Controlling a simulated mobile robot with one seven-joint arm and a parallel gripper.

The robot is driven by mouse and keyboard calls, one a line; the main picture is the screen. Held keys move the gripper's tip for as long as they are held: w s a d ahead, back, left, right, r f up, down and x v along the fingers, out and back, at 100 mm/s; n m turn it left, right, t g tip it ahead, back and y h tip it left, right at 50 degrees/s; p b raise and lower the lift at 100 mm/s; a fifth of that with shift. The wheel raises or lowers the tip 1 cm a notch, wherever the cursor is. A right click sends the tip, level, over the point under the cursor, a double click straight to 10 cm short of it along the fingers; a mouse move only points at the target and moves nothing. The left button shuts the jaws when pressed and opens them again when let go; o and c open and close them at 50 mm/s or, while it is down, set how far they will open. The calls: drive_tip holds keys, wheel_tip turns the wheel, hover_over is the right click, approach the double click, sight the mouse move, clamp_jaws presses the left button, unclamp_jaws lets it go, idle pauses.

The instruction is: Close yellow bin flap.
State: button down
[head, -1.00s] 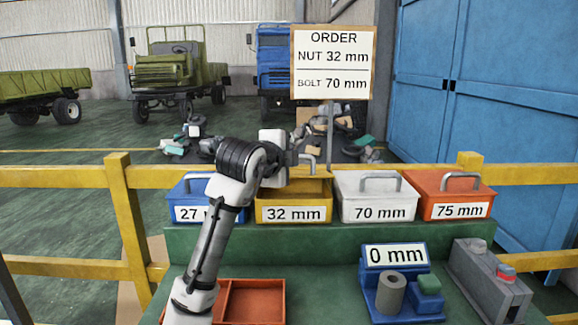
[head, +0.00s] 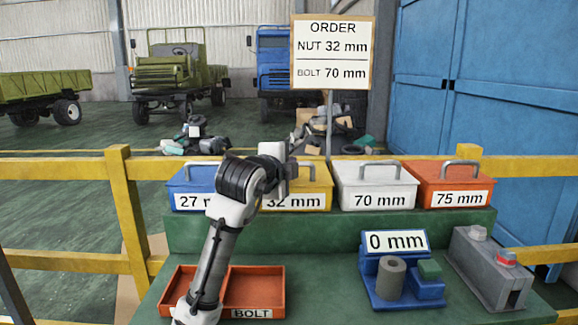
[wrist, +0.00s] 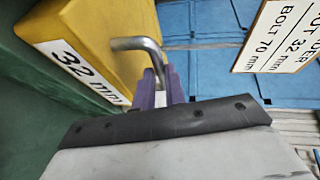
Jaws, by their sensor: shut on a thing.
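The yellow bin (head: 328,203) marked 32 mm stands on the green step in the head view, partly behind my arm. Its yellow flap (head: 317,181) lies down over the top, much like the lids beside it. My gripper (head: 296,168) is at the flap's handle, which my wrist hides in the head view. In the wrist view, the bent metal handle (wrist: 137,43) runs down between the purple fingers of my gripper (wrist: 160,86), which are shut on it.
A blue bin (head: 182,187) stands left of the yellow one, a white bin (head: 348,188) and an orange bin (head: 422,186) to its right. A red tray (head: 258,283), a blue gauge (head: 408,290) and a grey box (head: 487,270) are on the green table in front.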

drive_tip(key=shift+d+f+g, duration=0.2)
drive_tip(key=shift+f+g, duration=0.1)
drive_tip(key=shift+f, duration=0.35)
drive_tip(key=c, duration=1.5)
unclamp_jaws()
drive_tip(key=shift+s+a+r, duration=0.1)
drive_tip(key=shift+o, duration=0.2)
drive_tip(key=b+v, duration=0.1)
drive_tip(key=v, duration=1.3)
